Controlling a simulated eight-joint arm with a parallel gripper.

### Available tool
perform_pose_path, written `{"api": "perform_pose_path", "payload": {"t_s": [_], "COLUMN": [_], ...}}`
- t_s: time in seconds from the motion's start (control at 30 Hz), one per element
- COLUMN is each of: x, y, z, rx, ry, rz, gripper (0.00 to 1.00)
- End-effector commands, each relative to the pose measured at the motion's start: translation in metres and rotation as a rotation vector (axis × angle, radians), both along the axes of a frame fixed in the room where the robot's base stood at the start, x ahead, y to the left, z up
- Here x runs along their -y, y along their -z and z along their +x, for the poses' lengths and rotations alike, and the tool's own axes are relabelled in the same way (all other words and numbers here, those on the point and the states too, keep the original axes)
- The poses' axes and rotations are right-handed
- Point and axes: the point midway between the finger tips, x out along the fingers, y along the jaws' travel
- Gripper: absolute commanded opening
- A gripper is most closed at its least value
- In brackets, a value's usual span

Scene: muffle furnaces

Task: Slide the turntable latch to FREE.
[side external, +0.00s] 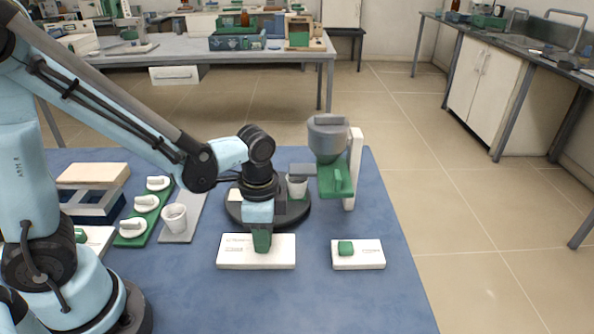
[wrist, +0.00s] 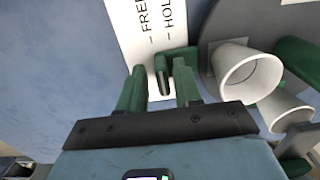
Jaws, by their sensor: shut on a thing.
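The latch plate (side external: 228,257) is white and lies on the blue table in front of the round dark turntable (side external: 298,219). In the wrist view the plate (wrist: 128,22) carries the words FREE and HOLD, with HOLD nearer the turntable (wrist: 222,30). The green latch (wrist: 178,54) stands at the HOLD side of the plate. My gripper (side external: 262,249) points down onto the plate and hides the latch in the side view. In the wrist view its green fingers (wrist: 160,75) are shut on the latch, and their contact is partly hard to make out.
White cups (wrist: 250,70) stand on the turntable close to my gripper. A grey and green device (side external: 328,140) rises behind. A smaller white plate with a green knob (side external: 345,248) lies to the right. A cup (side external: 174,218) and green rack (side external: 137,226) are left. The front table is clear.

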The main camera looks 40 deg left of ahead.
Motion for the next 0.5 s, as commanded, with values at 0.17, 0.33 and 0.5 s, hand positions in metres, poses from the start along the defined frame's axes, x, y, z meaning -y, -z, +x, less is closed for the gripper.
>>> {"api": "perform_pose_path", "payload": {"t_s": [0.17, 0.33, 0.5], "x": [0.008, 0.007, 0.006], "y": [-0.001, -0.014, -0.027], "z": [-0.005, -0.006, -0.006], "rx": [0.003, 0.001, -0.001], "ry": [0.009, 0.008, 0.005], "rz": [-0.037, -0.035, -0.032], "gripper": [0.28, 0.28, 0.28]}}
